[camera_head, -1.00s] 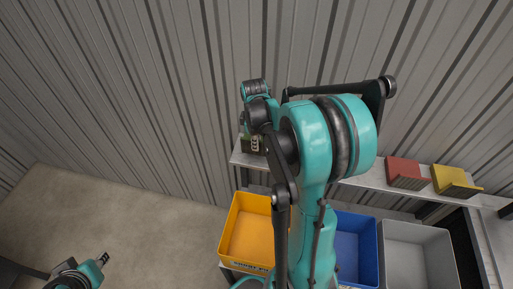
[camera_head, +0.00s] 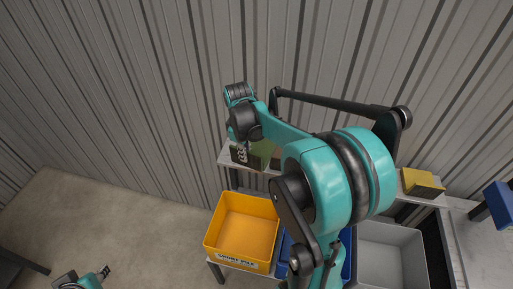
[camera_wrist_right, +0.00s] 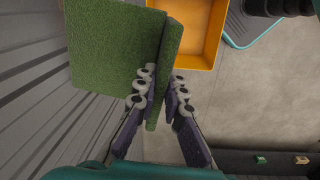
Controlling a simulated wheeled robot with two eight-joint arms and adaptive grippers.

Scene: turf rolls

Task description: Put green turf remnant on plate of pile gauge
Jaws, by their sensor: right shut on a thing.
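The green turf remnant (camera_wrist_right: 108,55) fills the upper left of the right wrist view, a broad panel with a narrower flange along its right edge. My right gripper (camera_wrist_right: 160,84) is shut on that flange, one finger on each side. In the head view the remnant (camera_head: 262,153) shows beside my right gripper (camera_head: 241,152) at the shelf's left end; I cannot tell whether it touches the shelf. My left gripper (camera_head: 105,271) is small at the bottom left, far from the remnant, its opening unclear. I cannot clearly identify the pile gauge or its plate.
A yellow remnant (camera_head: 420,182) lies on the narrow shelf (camera_head: 224,155) along the corrugated wall. Below stand an orange bin (camera_head: 212,232), a blue bin (camera_head: 284,258) partly behind my arm, and a grey bin (camera_head: 405,238). A blue object (camera_head: 500,206) stands at the right edge.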

